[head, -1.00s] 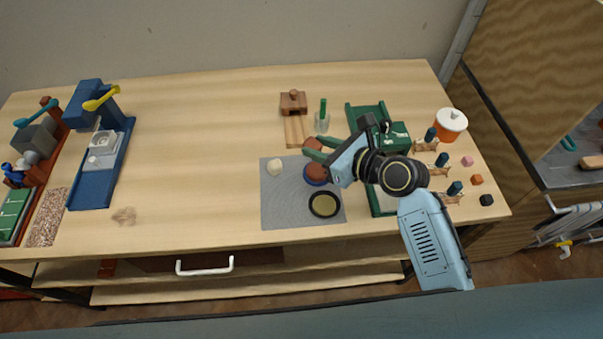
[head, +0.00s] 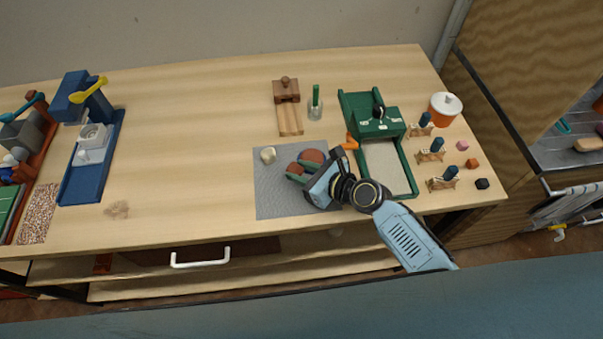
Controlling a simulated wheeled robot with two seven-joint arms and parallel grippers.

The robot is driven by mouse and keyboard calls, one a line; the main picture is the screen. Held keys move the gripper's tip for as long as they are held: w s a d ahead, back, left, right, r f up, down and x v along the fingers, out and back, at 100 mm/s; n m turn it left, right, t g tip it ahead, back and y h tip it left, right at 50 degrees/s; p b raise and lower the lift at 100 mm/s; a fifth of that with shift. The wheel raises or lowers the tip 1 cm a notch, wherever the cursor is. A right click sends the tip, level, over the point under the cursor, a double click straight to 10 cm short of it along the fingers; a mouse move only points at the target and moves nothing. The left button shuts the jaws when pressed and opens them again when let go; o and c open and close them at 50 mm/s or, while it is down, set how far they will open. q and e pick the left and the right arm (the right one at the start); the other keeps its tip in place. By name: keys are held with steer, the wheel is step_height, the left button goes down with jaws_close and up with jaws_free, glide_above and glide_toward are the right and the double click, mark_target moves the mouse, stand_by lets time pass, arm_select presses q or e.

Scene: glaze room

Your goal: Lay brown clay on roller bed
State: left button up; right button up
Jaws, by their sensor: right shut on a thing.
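My right gripper (head: 297,173), with green fingertips, is shut on a piece of brown clay (head: 294,168) over the grey mat (head: 268,200). A reddish-brown disc (head: 312,155) shows just behind the fingers, partly hidden by them. The green roller (head: 375,122) with its pale bed (head: 388,168) stands to the right of the gripper. The bed looks bare. My left gripper is out of view.
A pale ball (head: 268,155) lies on the mat. A wooden press (head: 286,92) and a cup with a green tool (head: 315,108) stand behind.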

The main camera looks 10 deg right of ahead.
steer(key=shift+f, duration=0.15)
steer(key=o, duration=0.7)
